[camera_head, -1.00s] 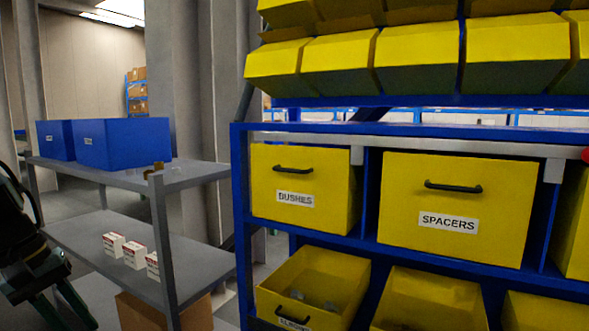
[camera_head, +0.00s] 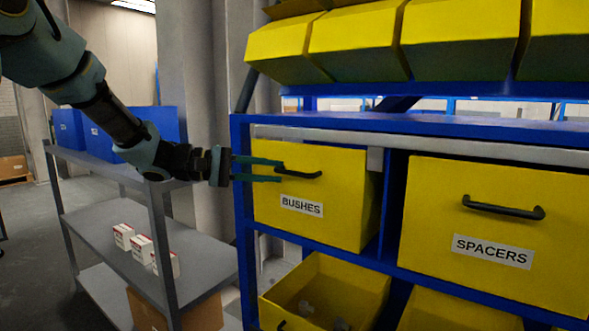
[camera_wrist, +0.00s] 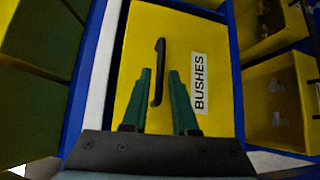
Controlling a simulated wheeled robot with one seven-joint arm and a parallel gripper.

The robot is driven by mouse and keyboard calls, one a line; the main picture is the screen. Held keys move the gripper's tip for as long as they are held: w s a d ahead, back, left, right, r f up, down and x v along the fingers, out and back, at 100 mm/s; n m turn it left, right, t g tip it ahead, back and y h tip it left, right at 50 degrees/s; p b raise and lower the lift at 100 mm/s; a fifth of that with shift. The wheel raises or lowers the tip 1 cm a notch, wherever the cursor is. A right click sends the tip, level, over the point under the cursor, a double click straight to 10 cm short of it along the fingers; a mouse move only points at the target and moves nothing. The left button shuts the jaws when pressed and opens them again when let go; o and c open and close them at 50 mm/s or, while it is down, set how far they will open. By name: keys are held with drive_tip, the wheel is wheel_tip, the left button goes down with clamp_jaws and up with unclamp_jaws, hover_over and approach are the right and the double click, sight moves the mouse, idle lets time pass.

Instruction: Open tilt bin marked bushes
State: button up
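The yellow tilt bin marked BUSHES (camera_head: 335,217) sits closed in the blue rack, with a black bar handle (camera_head: 299,172) above its white label. It also fills the middle of the wrist view (camera_wrist: 187,35), turned on its side, with the handle (camera_wrist: 159,75) and label showing. My gripper (camera_head: 281,171) reaches in from the left at the handle's left end. Its two green fingers are apart, one slightly above the other in the head view. In the wrist view the fingers (camera_wrist: 161,75) lie either side of the handle's lower end. Whether they touch it I cannot tell.
The yellow SPACERS bin (camera_head: 440,200) is to the right. An open bin with small parts (camera_head: 350,290) is below, and tilted yellow bins (camera_head: 352,45) are above. A blue rack post (camera_head: 241,215) and a grey shelf cart (camera_head: 125,250) stand left.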

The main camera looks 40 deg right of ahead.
sight(289, 173)
drive_tip(key=shift+p+x, duration=0.6)
drive_tip(key=shift+x, duration=2.1)
drive_tip(key=shift+c, duration=0.4)
clamp_jaws()
